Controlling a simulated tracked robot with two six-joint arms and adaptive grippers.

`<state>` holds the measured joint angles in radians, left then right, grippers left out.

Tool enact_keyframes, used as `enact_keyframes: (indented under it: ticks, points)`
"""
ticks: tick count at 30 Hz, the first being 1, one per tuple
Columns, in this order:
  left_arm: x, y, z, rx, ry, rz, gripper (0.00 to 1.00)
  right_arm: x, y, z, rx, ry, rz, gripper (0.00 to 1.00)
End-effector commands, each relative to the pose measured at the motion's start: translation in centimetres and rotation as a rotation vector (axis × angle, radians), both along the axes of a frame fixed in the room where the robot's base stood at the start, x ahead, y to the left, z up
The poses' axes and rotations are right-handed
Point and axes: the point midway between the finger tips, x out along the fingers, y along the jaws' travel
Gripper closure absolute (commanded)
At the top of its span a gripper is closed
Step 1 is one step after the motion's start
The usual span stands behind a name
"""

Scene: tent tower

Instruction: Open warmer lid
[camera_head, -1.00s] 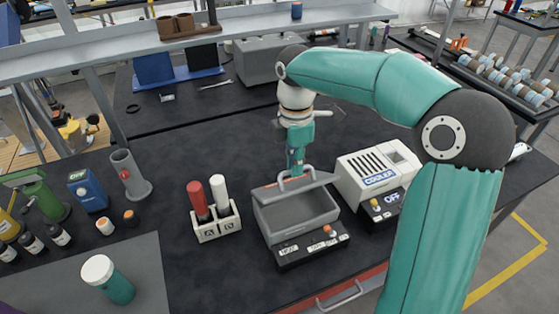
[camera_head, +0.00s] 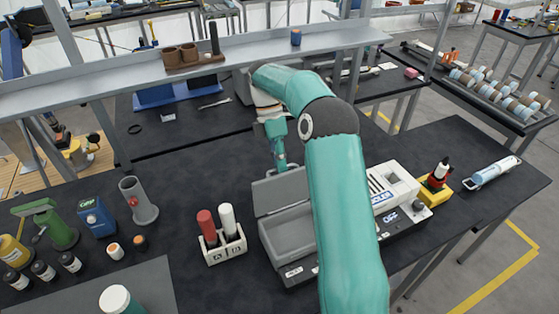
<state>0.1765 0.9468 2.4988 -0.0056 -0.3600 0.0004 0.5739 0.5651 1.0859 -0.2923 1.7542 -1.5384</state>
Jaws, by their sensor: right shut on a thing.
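The warmer is a grey open box (camera_head: 285,233) on a black base on the dark bench, at the lower middle of the head view. Its grey lid (camera_head: 278,194) stands up along the back edge with its inner face showing. My right gripper (camera_head: 281,162) is behind the lid's top edge, shut on the lid handle; the handle and fingertips are mostly hidden by the lid. My right arm covers the right side of the warmer. My left gripper is not in view.
The cooler (camera_head: 393,187) stands just right of the warmer, partly behind my arm. A white rack (camera_head: 222,245) with a red and a white tube stands to the left. A grey holder (camera_head: 138,200) is farther left. The bench behind the rack is clear.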

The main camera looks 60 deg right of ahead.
Motion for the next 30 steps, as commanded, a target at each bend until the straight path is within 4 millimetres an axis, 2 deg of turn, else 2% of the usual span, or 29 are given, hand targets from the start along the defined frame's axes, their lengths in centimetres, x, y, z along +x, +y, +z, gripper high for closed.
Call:
enact_keyframes:
  ticks: [1,6,29,30]
  points:
    - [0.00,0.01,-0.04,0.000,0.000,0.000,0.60,0.03,0.00,-0.99,0.023,0.033,0.003,1.00]
    - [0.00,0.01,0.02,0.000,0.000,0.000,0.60,0.42,-0.39,-1.41,0.054,0.082,0.000,1.00]
    - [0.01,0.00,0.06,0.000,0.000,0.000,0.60,0.76,-0.91,-1.79,0.085,0.129,-0.005,1.00]
    - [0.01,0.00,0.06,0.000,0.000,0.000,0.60,0.76,-0.91,-1.79,0.085,0.130,-0.006,0.84]
